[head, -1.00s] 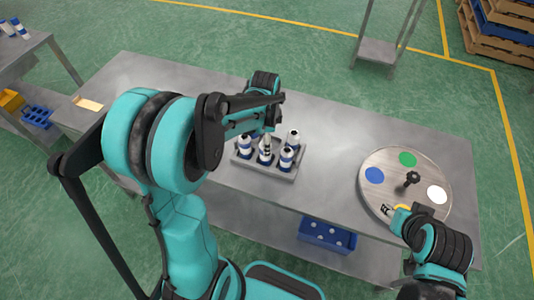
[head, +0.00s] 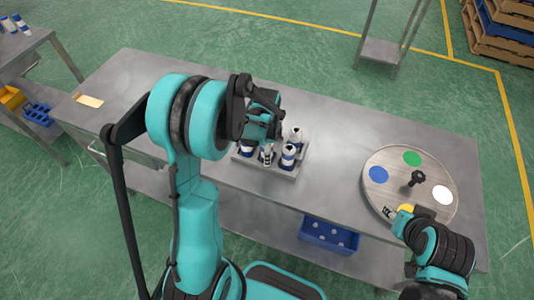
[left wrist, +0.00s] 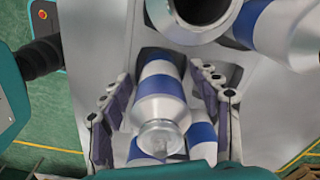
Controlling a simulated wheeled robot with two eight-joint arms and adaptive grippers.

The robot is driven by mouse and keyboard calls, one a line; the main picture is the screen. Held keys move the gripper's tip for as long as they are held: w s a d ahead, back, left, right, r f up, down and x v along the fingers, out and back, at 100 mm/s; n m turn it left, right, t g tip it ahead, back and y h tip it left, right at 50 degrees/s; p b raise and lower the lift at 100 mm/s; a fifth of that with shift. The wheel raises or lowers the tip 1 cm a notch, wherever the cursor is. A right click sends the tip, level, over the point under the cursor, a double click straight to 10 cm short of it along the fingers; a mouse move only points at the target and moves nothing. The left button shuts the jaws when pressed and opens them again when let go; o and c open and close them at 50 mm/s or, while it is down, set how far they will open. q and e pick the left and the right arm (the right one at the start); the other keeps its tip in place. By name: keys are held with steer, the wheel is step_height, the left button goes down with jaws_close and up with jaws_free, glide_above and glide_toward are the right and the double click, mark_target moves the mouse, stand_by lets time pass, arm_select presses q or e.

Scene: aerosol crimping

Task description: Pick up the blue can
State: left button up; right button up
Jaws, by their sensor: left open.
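Several white cans with blue bands stand in a grey tray (head: 283,175) on the metal table. One blue-banded can (head: 288,157) stands at the tray's front right. In the left wrist view, a blue-banded can (left wrist: 160,108) with a clear top lies between the fingers of my open left gripper (left wrist: 163,78). The fingers are on either side with gaps showing. In the head view, my left gripper (head: 266,138) is over the tray's back-left part and hides some cans. My right gripper (head: 388,212) is at the turntable's front edge; its jaw state is unclear.
A round turntable (head: 390,160) with coloured discs and a black knob stands on the right of the table (head: 330,130). More cans crowd close to the left gripper. A blue bin (head: 328,236) is on the lower shelf. The table's middle is clear.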

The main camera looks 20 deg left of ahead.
arm_select(q)
steer(key=c, duration=1.4)
steer(key=shift+r, duration=0.1)
